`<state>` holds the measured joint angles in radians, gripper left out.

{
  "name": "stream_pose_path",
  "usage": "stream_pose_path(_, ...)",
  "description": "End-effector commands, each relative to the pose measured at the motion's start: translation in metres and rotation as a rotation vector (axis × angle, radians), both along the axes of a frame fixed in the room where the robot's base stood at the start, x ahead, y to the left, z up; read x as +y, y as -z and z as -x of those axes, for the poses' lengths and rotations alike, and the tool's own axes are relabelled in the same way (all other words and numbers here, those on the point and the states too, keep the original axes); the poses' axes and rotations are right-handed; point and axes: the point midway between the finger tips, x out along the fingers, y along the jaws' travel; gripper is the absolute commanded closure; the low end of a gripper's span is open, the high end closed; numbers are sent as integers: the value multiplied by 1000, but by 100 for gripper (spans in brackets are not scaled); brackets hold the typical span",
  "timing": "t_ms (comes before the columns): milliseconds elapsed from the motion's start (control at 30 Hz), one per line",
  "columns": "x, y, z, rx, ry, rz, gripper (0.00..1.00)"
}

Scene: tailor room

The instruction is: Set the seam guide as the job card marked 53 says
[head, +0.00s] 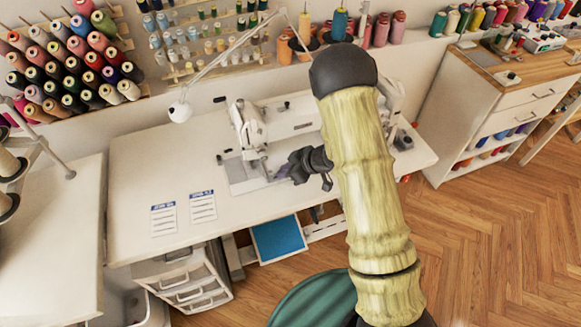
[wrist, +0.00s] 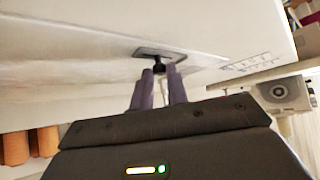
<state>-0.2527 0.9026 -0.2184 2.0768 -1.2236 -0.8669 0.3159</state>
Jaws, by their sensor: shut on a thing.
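Two white job cards with blue headers lie on the sewing table (head: 135,165): a left card (head: 163,218) and a right card (head: 203,206). Their print is too small to read for sure. The white sewing machine (head: 252,130) stands behind my gripper (head: 283,174). In the wrist view, my gripper (wrist: 163,78) is shut on a small black knob (wrist: 159,66). The knob stands on a dark plate (wrist: 150,53) on the white surface and seems to be the seam guide's. My arm hides part of the machine in the head view.
A lamp (head: 180,110) hangs over the table at the left. White drawers (head: 185,275) and a blue panel (head: 278,240) are below the front edge. Thread racks (head: 70,65) line the wall. The table's left part is mostly clear.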

Motion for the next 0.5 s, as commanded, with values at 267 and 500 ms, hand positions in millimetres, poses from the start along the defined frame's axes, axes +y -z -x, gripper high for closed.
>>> stream_pose_path(267,-2,0,-1,-3,0,7,100)
stream_pose_path(500,-3,0,-1,-2,1,7,64)
